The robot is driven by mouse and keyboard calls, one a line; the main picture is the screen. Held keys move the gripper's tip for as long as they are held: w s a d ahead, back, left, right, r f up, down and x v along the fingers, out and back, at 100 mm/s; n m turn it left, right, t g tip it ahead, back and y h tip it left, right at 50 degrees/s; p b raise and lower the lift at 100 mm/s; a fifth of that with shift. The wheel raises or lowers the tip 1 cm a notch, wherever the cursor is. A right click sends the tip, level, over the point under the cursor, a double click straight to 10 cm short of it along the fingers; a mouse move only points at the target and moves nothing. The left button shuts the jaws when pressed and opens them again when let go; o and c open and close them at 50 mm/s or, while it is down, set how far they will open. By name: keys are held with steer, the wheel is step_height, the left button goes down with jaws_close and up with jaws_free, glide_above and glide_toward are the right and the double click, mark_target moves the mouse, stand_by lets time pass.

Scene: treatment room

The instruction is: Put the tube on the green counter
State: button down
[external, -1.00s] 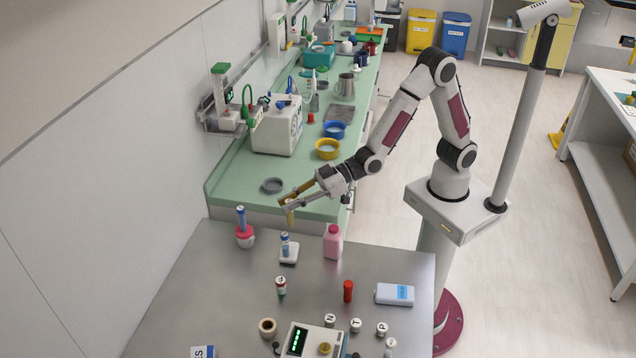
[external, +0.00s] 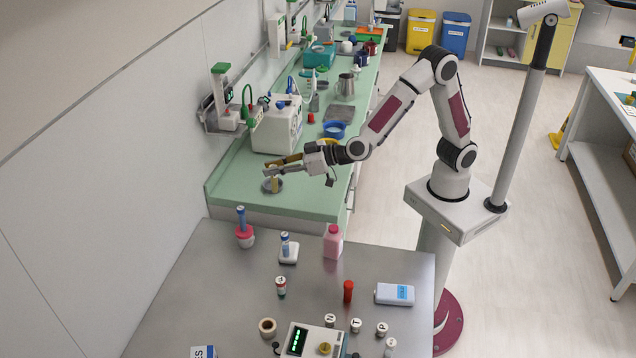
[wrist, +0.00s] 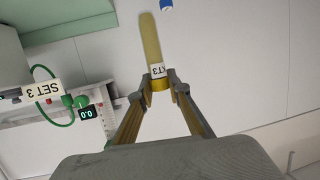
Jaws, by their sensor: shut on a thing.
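My gripper (external: 272,170) is shut on a yellowish tube (external: 274,179), which hangs roughly upright from the fingertips. In the wrist view the tube (wrist: 150,40) shows a white label and a yellow band between the two fingers (wrist: 160,84). The green counter (external: 232,182) runs along the wall. The tube is over the near end of this counter, in line with a round grey dish (external: 281,187). The gripper and tube partly cover the dish. I cannot tell whether the tube touches it.
A white device (external: 276,130) and a blue bowl (external: 334,130) stand farther back on the counter. My arm partly covers a yellow bowl (external: 328,142). The steel table (external: 215,290) in front holds a pink bottle (external: 333,242) and several small items. Bare counter lies left of the dish.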

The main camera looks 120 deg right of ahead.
steer(key=s+d+r+m+g+h, duration=0.1)
steer(key=s+d+m+g+h, duration=0.25)
steer(key=d, duration=0.35)
steer(key=s+d+f+m+g+h, duration=0.1)
steer(key=s+d+f+m+g, duration=0.1)
steer(key=s+m+g, duration=0.3)
steer(key=s+d+f+m+g, duration=0.3)
steer(key=s+m+g, duration=0.2)
steer(key=s+g, duration=0.2)
steer(key=shift+s+d+f+h, duration=0.2)
steer(key=shift+s+d+h, duration=0.2)
steer(key=shift+s, duration=0.2)
step_height(320, 180, down, 6)
steer(key=shift+f, duration=0.15)
steer(key=shift+f, duration=1.85)
steer(key=shift+f, duration=0.15)
